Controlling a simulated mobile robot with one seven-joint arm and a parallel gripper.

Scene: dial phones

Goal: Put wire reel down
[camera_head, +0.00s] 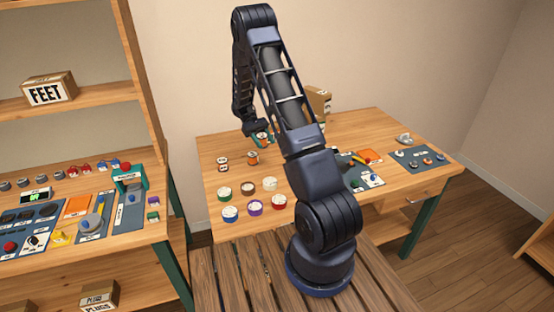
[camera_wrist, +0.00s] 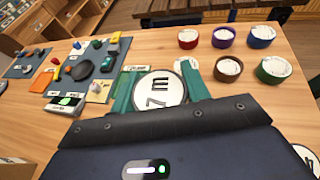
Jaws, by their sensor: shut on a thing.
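My gripper (camera_head: 262,138) is over the far left part of the wooden table, with its teal fingers pointing down. In the wrist view my gripper (camera_wrist: 158,86) is shut on a wire reel (camera_wrist: 158,90), with one finger on each side of its white round face marked "7 m". An orange-sided round thing (camera_head: 252,157) shows just below the fingers in the head view; I cannot tell if it is the held reel. The gap between the held reel and the table is unclear.
Several reels stand in two rows, including green (camera_head: 225,195), brown (camera_head: 248,188), blue (camera_head: 229,214), purple (camera_head: 255,208) and red (camera_head: 279,202). Blue mats with parts (camera_head: 418,158) are at the right.

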